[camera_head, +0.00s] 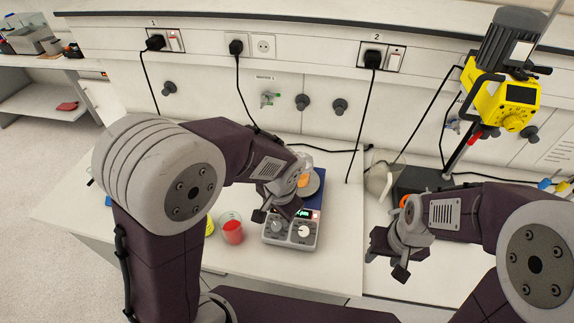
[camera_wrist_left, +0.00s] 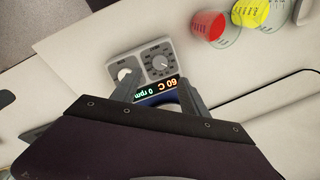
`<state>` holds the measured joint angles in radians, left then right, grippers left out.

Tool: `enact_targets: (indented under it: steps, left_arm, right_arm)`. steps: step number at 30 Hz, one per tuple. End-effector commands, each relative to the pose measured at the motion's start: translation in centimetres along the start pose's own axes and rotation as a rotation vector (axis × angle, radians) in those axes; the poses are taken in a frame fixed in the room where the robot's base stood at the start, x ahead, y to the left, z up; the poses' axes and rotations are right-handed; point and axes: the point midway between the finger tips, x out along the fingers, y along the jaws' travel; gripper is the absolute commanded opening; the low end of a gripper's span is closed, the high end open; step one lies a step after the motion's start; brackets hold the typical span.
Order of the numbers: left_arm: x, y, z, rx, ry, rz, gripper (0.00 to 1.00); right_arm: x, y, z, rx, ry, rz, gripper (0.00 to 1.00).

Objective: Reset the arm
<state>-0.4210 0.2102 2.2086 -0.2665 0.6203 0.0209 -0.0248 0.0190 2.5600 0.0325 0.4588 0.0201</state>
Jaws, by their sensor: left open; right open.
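My left gripper (camera_head: 278,208) is open and empty. It hangs over the front of a hotplate stirrer (camera_head: 290,236) with two knobs and a lit display. In the left wrist view the stirrer (camera_wrist_left: 142,66) lies between and beyond the open fingers of my left gripper (camera_wrist_left: 158,92); its display reads 60 C and 0 rpm. A glass vessel with orange contents (camera_head: 304,181) is on the stirrer's plate, partly hidden by my left gripper. My right gripper (camera_head: 390,262) is open and empty near the right part of the bench.
A beaker with red liquid (camera_head: 232,231) stands left of the stirrer; a yellow one (camera_head: 209,226) is partly hidden by my left arm. A yellow overhead stirrer (camera_head: 506,100) stands at the back right. Black cables (camera_head: 370,120) hang from wall sockets.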

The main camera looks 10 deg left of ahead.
Motion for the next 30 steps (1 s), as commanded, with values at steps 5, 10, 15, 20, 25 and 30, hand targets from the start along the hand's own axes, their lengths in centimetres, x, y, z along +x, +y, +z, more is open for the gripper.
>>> enact_targets:
  steps: [5, 10, 15, 20, 25, 30]
  left_arm:
    - [0.4, -0.7, 0.2, -0.025, -0.001, -0.003, 0.52]
    - [3.3, -4.7, 7.2, -0.363, -0.035, 0.028, 0.52]
    - [4.6, -2.0, 11.8, -0.623, -0.051, 0.120, 0.52]
    - [4.7, -1.8, 11.4, -0.643, -0.034, 0.127, 0.52]
    - [4.7, -1.8, 11.4, -0.643, -0.034, 0.127, 0.52]
    - [4.7, -1.8, 11.4, -0.643, -0.034, 0.127, 0.52]
  right_arm:
    - [0.4, 0.0, 0.0, 0.000, 0.000, 0.000, 0.47]
    - [3.3, 0.1, 0.3, 0.000, 0.000, 0.000, 0.47]
    - [3.4, 0.1, 0.4, 0.000, 0.000, 0.000, 0.47]
    - [3.3, 0.1, 0.3, 0.000, 0.000, 0.000, 0.47]
    - [3.3, 0.1, 0.3, 0.000, 0.000, 0.000, 0.47]
    - [3.3, 0.1, 0.3, 0.000, 0.000, 0.000, 0.47]
